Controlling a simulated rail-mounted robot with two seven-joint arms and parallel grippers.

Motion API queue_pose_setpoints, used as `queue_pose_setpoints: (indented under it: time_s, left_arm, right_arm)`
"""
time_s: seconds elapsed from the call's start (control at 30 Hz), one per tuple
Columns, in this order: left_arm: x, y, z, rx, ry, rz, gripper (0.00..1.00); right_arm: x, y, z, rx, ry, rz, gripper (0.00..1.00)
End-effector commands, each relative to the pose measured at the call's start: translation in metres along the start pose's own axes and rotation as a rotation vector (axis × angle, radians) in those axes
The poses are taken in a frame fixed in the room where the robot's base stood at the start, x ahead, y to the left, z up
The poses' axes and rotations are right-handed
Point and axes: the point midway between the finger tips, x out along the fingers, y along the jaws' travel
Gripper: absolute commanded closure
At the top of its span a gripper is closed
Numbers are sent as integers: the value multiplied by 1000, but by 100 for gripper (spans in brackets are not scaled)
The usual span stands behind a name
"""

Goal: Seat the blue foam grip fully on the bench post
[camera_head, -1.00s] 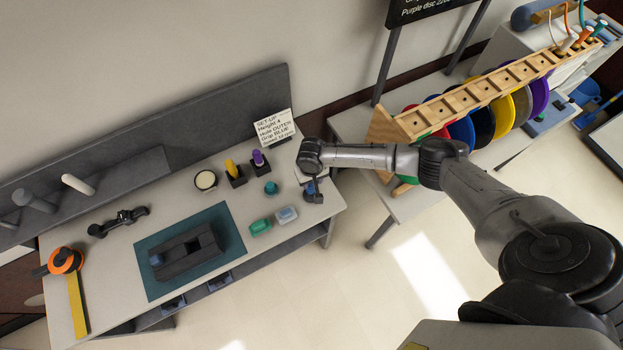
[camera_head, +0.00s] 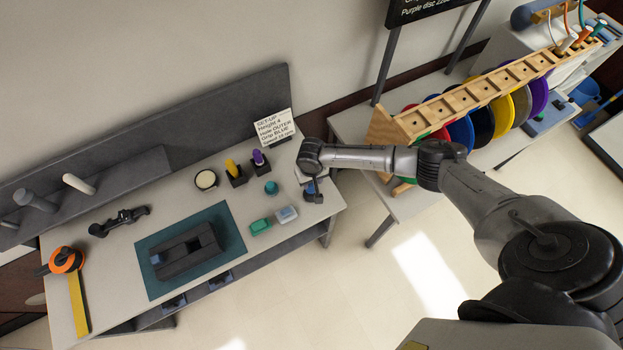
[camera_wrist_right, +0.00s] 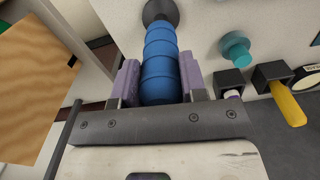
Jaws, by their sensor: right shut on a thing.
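The blue foam grip (camera_wrist_right: 160,45), a ribbed blue cylinder, sits between the purple finger pads of my right gripper (camera_wrist_right: 160,78) in the right wrist view. The gripper is shut on it. A dark rounded piece (camera_wrist_right: 160,10) shows at the grip's far end, by the pale bench top; I cannot tell how far the grip is around a post. In the head view my right gripper (camera_head: 314,193) is at the right end of the bench, and a bit of blue shows there, mostly hidden by my wrist. My left gripper is not in view.
A teal knob (camera_head: 271,187), a yellow grip (camera_head: 231,168) and a purple grip (camera_head: 258,157) in black holders stand left of my gripper. A set-up card (camera_head: 274,127) stands behind. Green (camera_head: 260,226) and pale blue (camera_head: 287,214) items lie in front.

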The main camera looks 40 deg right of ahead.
Motion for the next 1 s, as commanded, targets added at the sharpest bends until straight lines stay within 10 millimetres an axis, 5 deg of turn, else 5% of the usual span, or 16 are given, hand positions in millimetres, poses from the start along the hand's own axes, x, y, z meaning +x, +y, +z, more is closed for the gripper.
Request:
queue_pose_setpoints:
  time_s: [0.2,0.23,0.5,1.0]
  left_arm:
    - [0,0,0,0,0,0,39]
    - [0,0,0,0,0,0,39]
    - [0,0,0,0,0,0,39]
    - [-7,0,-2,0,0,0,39]
  right_arm:
    - [0,0,0,0,0,0,100]
    - [0,0,0,0,0,0,59]
    - [0,0,0,0,0,0,33]
    - [-7,0,0,0,0,0,31]
